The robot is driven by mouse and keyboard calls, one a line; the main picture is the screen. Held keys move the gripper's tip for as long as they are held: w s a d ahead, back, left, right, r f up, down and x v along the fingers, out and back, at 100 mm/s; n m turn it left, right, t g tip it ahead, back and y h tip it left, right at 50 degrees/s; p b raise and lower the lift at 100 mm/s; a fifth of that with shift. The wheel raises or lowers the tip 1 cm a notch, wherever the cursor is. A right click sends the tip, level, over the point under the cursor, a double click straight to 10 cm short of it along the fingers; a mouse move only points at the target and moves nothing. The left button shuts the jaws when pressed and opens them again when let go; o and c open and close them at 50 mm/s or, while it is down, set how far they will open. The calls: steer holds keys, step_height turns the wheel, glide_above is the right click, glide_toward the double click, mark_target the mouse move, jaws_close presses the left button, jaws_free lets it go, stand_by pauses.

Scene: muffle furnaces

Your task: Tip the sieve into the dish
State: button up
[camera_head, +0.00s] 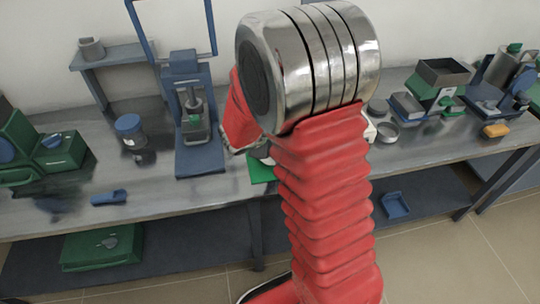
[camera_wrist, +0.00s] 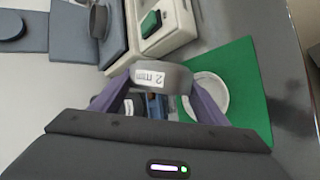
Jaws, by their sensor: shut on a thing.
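My gripper (camera_wrist: 160,100) shows in the wrist view with two purple fingers, shut on the sieve (camera_wrist: 147,76), a grey ring with a "2 mm" label on its side wall. The sieve's inside is hidden from this view. The dish (camera_wrist: 209,97), round and whitish, lies on a green mat (camera_wrist: 250,85) just right of the sieve in the picture, partly covered by the right finger. I cannot tell how high the sieve is above the dish. In the head view my red arm hides the gripper, the sieve and the dish.
A pale device with a green part (camera_wrist: 152,22) stands beyond the gripper, next to a grey ring on a stand (camera_wrist: 98,20). In the head view, a blue press (camera_head: 190,120), a blue-lidded jar (camera_head: 130,130) and a loose metal ring (camera_head: 387,132) stand on the bench.

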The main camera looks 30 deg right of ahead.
stand_by(0.3)
steer(key=shift+w+a+n+g+h, duration=0.1)
steer(key=shift+a+n+g+h, duration=0.15)
steer(key=shift+n+h, duration=0.2)
steer(key=shift+w+a+n+g+h, duration=0.2)
steer(key=shift+n+g+h, duration=0.15)
steer(key=shift+h, duration=0.3)
steer(key=shift+w+a+n+h, duration=0.1)
steer(key=shift+n+h, duration=0.3)
steer(key=shift+h, duration=0.1)
